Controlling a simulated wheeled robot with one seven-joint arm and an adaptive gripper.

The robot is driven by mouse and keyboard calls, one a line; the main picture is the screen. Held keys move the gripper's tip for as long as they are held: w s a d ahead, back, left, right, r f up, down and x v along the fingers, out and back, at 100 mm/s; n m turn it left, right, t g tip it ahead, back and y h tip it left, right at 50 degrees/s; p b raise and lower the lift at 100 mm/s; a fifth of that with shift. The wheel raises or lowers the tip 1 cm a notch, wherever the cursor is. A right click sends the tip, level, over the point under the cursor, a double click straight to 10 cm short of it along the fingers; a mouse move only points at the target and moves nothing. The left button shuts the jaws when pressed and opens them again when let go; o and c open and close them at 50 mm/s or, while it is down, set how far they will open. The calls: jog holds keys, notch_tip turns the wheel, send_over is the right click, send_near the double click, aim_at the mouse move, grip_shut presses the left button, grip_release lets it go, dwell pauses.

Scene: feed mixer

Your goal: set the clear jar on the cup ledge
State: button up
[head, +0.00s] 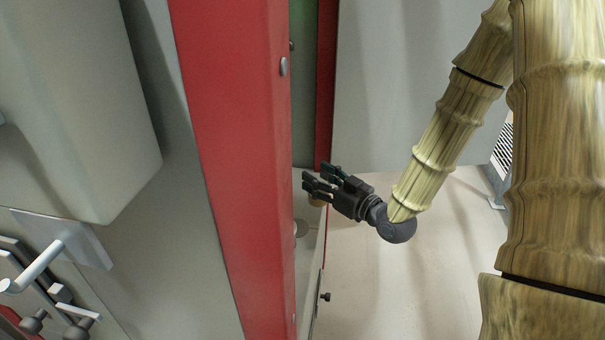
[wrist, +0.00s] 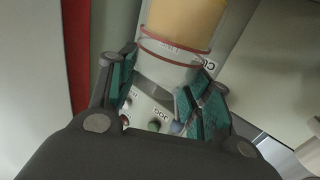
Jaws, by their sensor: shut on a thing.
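My gripper (head: 317,180) reaches left toward the narrow opening behind the red post in the head view. In the wrist view, my gripper (wrist: 165,95) is shut on the clear jar (wrist: 170,66), with one green-padded finger on each side. The jar is see-through with reddish rings, and panel markings show through it. An amber cylinder (wrist: 186,18) shows just above the jar; I cannot tell whether it is part of it. In the head view the jar is hard to make out at the fingers. I cannot clearly identify the cup ledge in either view.
A red post (head: 235,150) stands close to the left of my gripper. A pale panel with lettering and small buttons (wrist: 154,125) lies behind the jar. A grey cabinet with a lever handle (head: 35,268) fills the left. The pale floor (head: 440,260) below right is clear.

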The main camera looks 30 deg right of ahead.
jog(key=shift+w+d+f+b, duration=0.25)
jog(key=shift+w+f+b, duration=0.5)
jog(key=shift+w, duration=1.2)
jog(key=shift+w+d+f+b, duration=0.2)
jog(key=shift+w+f+b, duration=0.55)
jog(key=shift+w, duration=1.2)
jog(key=shift+w+d+f+b, duration=0.25)
jog(key=shift+w+f+b, duration=0.5)
jog(key=shift+w, duration=1.2)
jog(key=shift+f, duration=0.1)
jog(key=o, duration=1.2)
jog(key=shift+f, duration=0.1)
jog(key=shift+s, duration=0.1)
